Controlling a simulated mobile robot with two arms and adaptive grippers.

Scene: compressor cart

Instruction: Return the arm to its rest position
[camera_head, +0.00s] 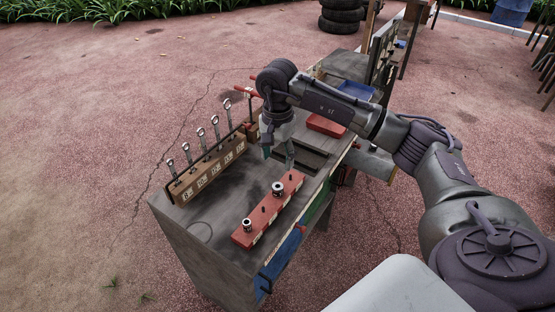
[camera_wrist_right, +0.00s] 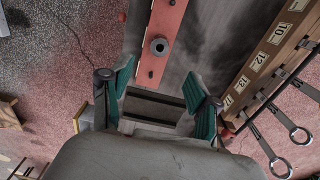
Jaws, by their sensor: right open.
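My right arm reaches in from the right over the workbench, and its gripper (camera_head: 279,158) hangs above the far end of a red socket rail (camera_head: 259,219). In the right wrist view the two green-padded fingers (camera_wrist_right: 158,88) are apart with nothing between them. The rail holds a socket (camera_head: 278,188) near its middle and another socket (camera_head: 247,225) at its near end, with bare dark pegs between and beyond. One socket (camera_wrist_right: 158,46) shows on the rail beyond the fingers in the right wrist view. My left gripper is not in view.
A wooden rack (camera_head: 208,172) with numbered labels holds several upright wrenches left of the gripper. A dark recess (camera_head: 312,158), a red tray (camera_head: 326,126) and a blue bin (camera_head: 356,91) are farther back. The bench top (camera_head: 190,228) is bare at the front left.

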